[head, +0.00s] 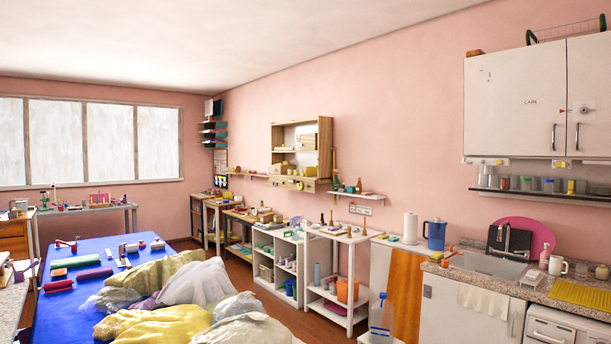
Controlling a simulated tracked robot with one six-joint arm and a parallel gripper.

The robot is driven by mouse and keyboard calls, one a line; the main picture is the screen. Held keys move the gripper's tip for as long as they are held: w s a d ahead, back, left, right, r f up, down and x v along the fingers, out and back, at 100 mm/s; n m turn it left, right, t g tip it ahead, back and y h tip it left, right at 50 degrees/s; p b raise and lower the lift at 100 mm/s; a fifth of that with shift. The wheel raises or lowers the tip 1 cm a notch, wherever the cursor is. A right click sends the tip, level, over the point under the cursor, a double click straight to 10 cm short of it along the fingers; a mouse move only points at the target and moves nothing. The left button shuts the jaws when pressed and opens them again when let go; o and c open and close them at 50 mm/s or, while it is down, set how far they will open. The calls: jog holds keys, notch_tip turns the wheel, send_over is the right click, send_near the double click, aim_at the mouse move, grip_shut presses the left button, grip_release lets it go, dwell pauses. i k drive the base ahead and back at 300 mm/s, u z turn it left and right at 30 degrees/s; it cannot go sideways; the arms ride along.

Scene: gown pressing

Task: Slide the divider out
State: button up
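I see no part I can clearly identify as the divider. A wooden board (404,296) stands upright between the white shelf unit and the sink counter; I cannot tell whether it is the divider. An open wooden wall cabinet (324,150) has inner shelves and small items, too small to make out any divider. My gripper is not in view.
A blue-covered table (95,262) on the left holds rolled cloths and heaped fabric (195,285). White shelves (340,262), a water bottle (382,318) and the sink counter (478,275) line the right. Brown floor shows between table and shelves.

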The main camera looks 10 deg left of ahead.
aim_at(311, 171)
jog(key=z, duration=0.6)
jog(key=i, duration=2.85)
jog(key=u, duration=0.35)
